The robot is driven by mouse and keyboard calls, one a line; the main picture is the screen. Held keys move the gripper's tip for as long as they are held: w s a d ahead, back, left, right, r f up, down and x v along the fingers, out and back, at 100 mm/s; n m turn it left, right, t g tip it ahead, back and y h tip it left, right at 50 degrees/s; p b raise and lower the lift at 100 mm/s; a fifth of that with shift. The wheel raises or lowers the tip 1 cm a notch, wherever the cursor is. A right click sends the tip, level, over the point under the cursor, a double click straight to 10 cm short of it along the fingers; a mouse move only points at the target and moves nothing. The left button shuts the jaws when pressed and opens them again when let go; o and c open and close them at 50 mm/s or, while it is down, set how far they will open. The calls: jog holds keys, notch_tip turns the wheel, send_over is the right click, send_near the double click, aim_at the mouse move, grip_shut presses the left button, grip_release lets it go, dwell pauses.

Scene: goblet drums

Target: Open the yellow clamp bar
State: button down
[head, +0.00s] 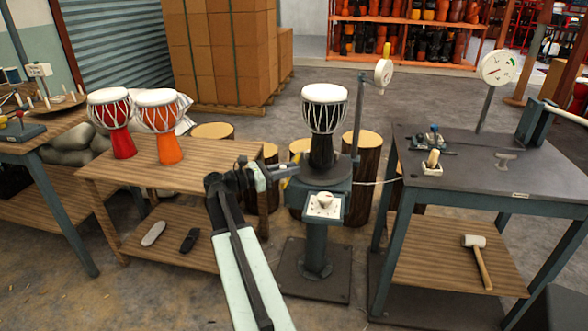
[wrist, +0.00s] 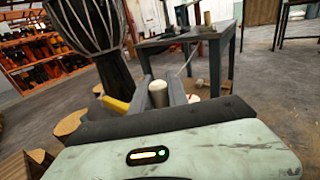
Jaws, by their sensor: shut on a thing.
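The yellow clamp bar (head: 283,183) shows as a short yellow piece at the left side of the drum stand (head: 318,205), partly hidden by my gripper. It also shows in the wrist view (wrist: 116,105), just left of my fingers. My gripper (head: 274,176) is at the stand's left side. In the wrist view, its two grey fingers (wrist: 162,90) are shut on a pale cylindrical knob (wrist: 158,93). I cannot tell how the knob joins the yellow bar. A black goblet drum (head: 323,130) with a white head stands upright on the stand.
A wooden table (head: 215,158) with red and orange drums stands left of the stand. A dark workbench (head: 480,165) with small tools stands to the right.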

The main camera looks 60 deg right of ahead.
jog(key=shift+w+a, duration=0.15)
jog(key=c, duration=1.3)
grip_release()
jog(key=v, duration=0.7)
jog(key=shift+w+a, duration=0.25)
jog(key=shift+a, duration=0.1)
